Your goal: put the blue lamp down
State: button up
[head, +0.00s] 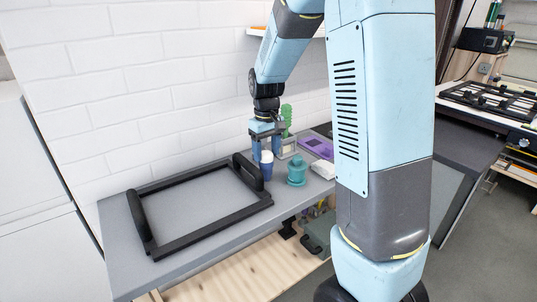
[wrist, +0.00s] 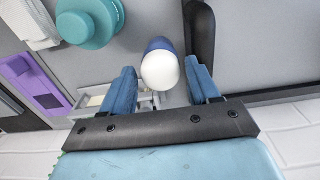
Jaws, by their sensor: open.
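The blue lamp (head: 266,171), a small blue cylinder with a white top, stands upright on the grey worktop (head: 205,232). My gripper (head: 266,156) is open, pointing down at the lamp. In the wrist view the lamp (wrist: 160,68) shows between the two spread blue fingers of my gripper (wrist: 159,66), with a gap visible on each side. Its white top faces the camera and hides most of its blue body. I cannot tell how far down the fingers reach beside it.
A black frame with raised handles (head: 180,240) lies left of the lamp. A teal round pot (head: 296,172) stands close on the right. A white block (head: 322,169), a purple tray (head: 317,147) and a green cactus-like thing (head: 286,115) are nearby. A white brick wall stands behind.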

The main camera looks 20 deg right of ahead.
notch_tip(320, 180, up, 10)
jog(key=s+d+r+m+t, duration=0.1)
jog(key=s+r+t, duration=0.1)
jog(key=s, duration=1)
jog(key=s+d+r+m+t, duration=0.1)
jog(key=s+r+m+t, duration=0.1)
jog(key=s, duration=1.1)
notch_tip(320, 180, up, 2)
jog(key=shift+s+r+m+t, duration=0.1)
jog(key=shift+s+m+t, duration=0.2)
jog(key=shift+t, duration=0.5)
jog(key=shift+c, duration=1.3)
jog(key=shift+d, duration=0.15)
jog(key=shift+c, duration=0.4)
